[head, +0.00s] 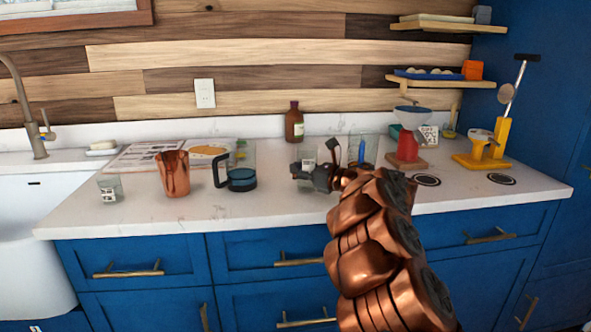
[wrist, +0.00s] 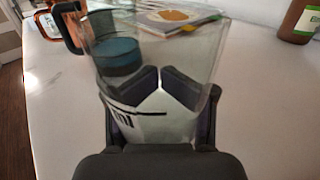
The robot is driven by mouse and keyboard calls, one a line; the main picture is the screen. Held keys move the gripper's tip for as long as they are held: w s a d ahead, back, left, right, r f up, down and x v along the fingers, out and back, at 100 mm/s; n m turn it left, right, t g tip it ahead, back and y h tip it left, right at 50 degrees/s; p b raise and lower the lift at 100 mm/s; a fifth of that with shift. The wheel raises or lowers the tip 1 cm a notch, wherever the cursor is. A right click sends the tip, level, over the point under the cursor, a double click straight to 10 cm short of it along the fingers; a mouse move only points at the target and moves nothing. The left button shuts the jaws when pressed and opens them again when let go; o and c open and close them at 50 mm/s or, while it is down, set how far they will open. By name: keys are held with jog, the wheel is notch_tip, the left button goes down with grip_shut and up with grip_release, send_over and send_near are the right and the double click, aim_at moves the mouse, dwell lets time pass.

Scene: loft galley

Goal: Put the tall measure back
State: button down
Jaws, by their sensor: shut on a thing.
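The tall measure (wrist: 190,65) is a clear, see-through vessel with a white label and black marks low on its side. It stands between the fingers of my gripper (wrist: 160,85) in the wrist view, and the fingers are shut on it. In the head view my gripper (head: 318,176) is over the front middle of the counter, and the measure is hard to make out there. I cannot tell whether its base touches the counter. A short clear glass with a similar marked label (head: 109,188) stands at the left.
A copper cup (head: 173,174) and a dark-handled carafe (head: 240,178) stand left of my gripper. Behind are a flat printed board (head: 140,153), a brown bottle (head: 294,124) and a clear jar (head: 370,148). A red-based device (head: 407,146) and yellow stand (head: 500,140) are right. Bare counter (head: 285,208) lies in front.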

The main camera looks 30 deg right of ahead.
jog(key=shift+f, duration=0.25)
jog(key=shift+c, duration=1.9)
grip_release()
jog(key=shift+r, duration=0.1)
jog(key=shift+r, duration=0.2)
jog(key=v, duration=1.2)
jog(key=shift+f+b, duration=0.15)
jog(key=shift+b, duration=0.2)
jog(key=shift+a, duration=0.1)
